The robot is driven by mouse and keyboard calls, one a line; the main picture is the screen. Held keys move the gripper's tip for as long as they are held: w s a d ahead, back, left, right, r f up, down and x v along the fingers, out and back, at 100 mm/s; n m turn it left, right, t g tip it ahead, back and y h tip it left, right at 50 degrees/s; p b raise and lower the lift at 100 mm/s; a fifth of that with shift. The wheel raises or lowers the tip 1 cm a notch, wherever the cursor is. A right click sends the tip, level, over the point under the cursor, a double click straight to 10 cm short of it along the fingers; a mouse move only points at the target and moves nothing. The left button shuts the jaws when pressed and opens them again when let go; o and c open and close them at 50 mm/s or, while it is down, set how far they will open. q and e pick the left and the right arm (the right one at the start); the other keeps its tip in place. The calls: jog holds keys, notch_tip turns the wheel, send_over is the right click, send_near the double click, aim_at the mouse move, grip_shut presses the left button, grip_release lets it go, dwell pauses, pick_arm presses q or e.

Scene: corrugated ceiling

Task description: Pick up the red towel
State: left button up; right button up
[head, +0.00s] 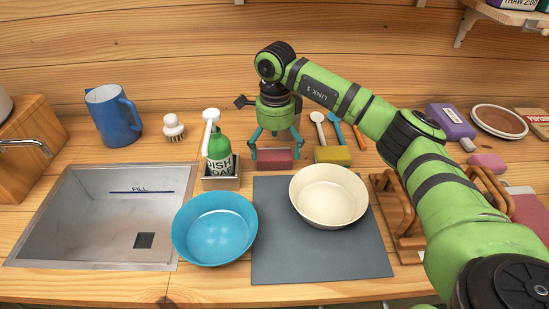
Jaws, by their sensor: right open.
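A small dark red folded-looking block (272,160) lies on the wooden counter behind the grey mat; it may be the red towel. My right gripper (275,146) points down just over it, with its teal fingers spread open and the block below and between them. I cannot tell whether the fingers touch it. A larger flat red item (530,212) lies at the right edge, partly hidden by my right arm; it could also be a towel. My left gripper is not in view.
A green soap bottle (219,150) in a holder stands left of the gripper; a yellow sponge (333,155) and utensils are close on its right. A blue bowl (214,228) and cream bowl (329,195) stand in front, by the grey mat (320,262). The sink (60,250) is left.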

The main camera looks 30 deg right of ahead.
aim_at(275, 157)
notch_tip(275, 157, down, 4)
jog(key=shift+w+r+p, duration=0.1)
jog(key=shift+r+p, duration=0.05)
jog(key=shift+p, duration=0.35)
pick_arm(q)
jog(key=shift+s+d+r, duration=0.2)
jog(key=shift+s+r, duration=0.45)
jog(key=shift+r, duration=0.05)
pick_arm(e)
jog(key=c, duration=1.2)
jog(key=shift+o, duration=0.2)
jog(key=shift+f, duration=0.2)
